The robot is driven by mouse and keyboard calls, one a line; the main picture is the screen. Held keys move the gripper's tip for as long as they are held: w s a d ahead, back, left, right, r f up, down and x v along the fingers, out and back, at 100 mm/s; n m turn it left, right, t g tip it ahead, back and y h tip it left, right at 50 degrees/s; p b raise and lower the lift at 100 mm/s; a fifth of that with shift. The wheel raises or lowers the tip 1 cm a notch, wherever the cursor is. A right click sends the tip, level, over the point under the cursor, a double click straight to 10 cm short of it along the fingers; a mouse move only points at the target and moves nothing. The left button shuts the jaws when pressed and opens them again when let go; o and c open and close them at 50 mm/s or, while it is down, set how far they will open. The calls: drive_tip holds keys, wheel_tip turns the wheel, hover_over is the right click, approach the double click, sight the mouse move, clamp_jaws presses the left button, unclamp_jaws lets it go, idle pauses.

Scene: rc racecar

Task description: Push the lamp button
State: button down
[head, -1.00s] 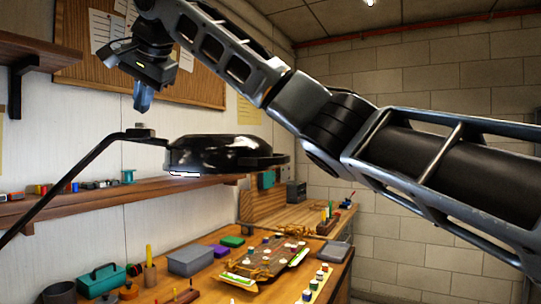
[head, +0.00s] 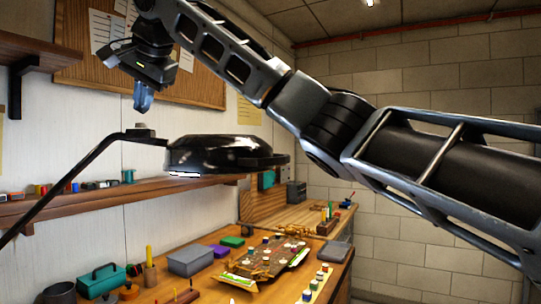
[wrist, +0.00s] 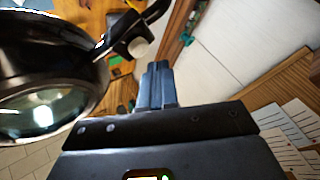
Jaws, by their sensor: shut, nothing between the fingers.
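The black lamp head (head: 220,153) hangs on a thin dark arm (head: 70,188) in the middle of the head view. A small knob-like button (head: 138,132) sits on top where the arm meets the head. In the wrist view the lamp head (wrist: 45,75) fills the left, and the button (wrist: 138,47) shows pale beside it. My gripper (head: 143,108) is shut and empty, pointing down above the button with a gap between them. In the wrist view my fingertips (wrist: 158,67) appear just below and right of the button.
A workbench (head: 205,288) below holds a grey box (head: 190,261), a teal toolbox (head: 101,280) and paint pots. A wall shelf (head: 80,203) runs behind the lamp. A corkboard (head: 205,82) hangs behind my gripper.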

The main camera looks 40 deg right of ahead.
drive_tip(key=shift+f, duration=0.1)
idle(0.3)
drive_tip(key=shift+f+b, duration=0.3)
drive_tip(key=shift+f+b, duration=0.3)
drive_tip(key=shift+f, duration=0.2)
idle(0.7)
drive_tip(key=shift+r, duration=0.1)
drive_tip(key=shift+r+p, duration=0.8)
drive_tip(key=shift+r, duration=0.05)
wheel_tip(320, 180, up, 6)
drive_tip(key=p, duration=0.5)
